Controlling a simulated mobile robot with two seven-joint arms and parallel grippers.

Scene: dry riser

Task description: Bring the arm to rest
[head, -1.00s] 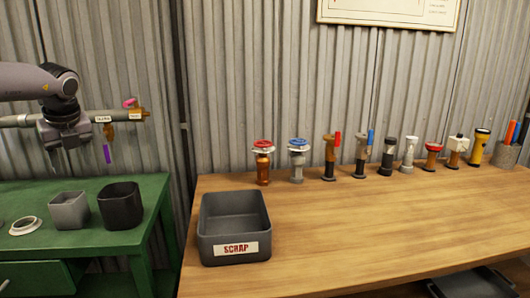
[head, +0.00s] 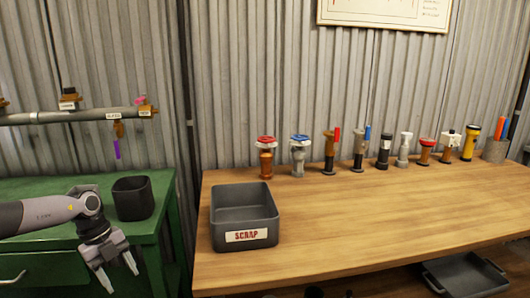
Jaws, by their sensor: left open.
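My left arm comes in from the left, low over the green bench (head: 160,187). My left gripper (head: 118,283) points down in front of the bench's front edge, fingers apart, with nothing between them. It is clear of the dark cup (head: 132,198), which stands on the bench behind it. The arm hides part of the bench top. My right gripper is not in view.
A grey pipe (head: 70,116) with tagged fittings and a hanging purple-handled valve (head: 118,140) runs above the bench. A SCRAP bin (head: 243,215) stands on the wooden table (head: 370,215), with several valves along its back. The table's middle is clear. A dark tray (head: 465,276) lies below.

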